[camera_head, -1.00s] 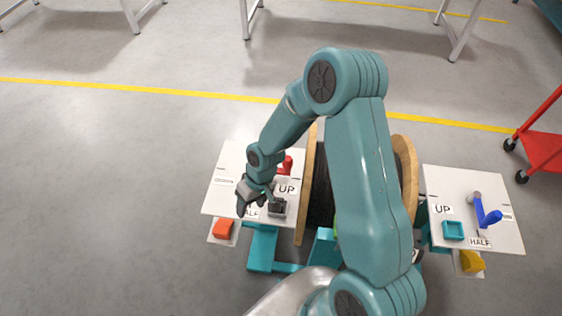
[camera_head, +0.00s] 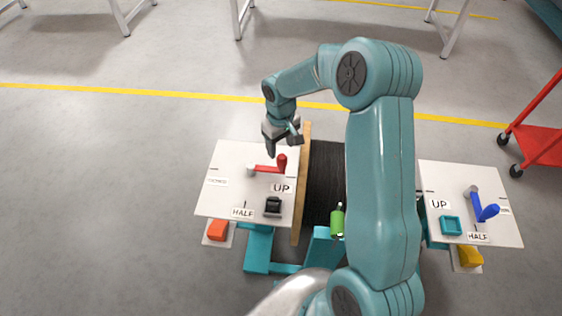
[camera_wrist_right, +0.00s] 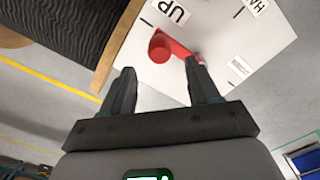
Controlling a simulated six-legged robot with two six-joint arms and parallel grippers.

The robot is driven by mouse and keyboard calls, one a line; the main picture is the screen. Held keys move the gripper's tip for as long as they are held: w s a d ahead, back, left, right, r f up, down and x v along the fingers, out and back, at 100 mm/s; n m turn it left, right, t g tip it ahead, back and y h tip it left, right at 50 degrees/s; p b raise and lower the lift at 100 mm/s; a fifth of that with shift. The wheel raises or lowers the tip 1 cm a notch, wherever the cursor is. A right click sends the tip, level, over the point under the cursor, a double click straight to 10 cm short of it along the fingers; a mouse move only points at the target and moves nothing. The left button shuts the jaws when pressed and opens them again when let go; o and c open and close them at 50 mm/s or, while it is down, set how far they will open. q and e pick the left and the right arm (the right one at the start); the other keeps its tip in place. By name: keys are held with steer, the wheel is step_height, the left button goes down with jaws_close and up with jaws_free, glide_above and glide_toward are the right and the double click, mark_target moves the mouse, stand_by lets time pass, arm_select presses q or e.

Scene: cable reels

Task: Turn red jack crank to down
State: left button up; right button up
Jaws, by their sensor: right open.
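The red jack crank (camera_head: 268,168) is on the white panel left of the reel. Its arm runs from a grey hub to the right, ending in an upright red knob near the "UP" label (camera_head: 282,188). A "HALF" label (camera_head: 242,213) is at the panel's front; a label at the left is too small to read. My right gripper (camera_head: 284,148) is open and empty, just behind the knob at the panel's back edge. In the right wrist view, the red knob (camera_wrist_right: 160,50) shows ahead of the open fingertips (camera_wrist_right: 160,70), apart from them. My left gripper is not in view.
A black square part (camera_head: 273,207) sits on the same panel. The cable reel (camera_head: 325,180) with wooden flanges stands to its right, partly hidden by my arm. Another panel (camera_head: 465,185) with a blue crank (camera_head: 487,211) is at the right. A red cart (camera_head: 540,148) stands farther right.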

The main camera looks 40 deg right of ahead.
mark_target(281, 161)
step_height(281, 161, down, 8)
steer(key=shift+f, duration=0.25)
jaws_close()
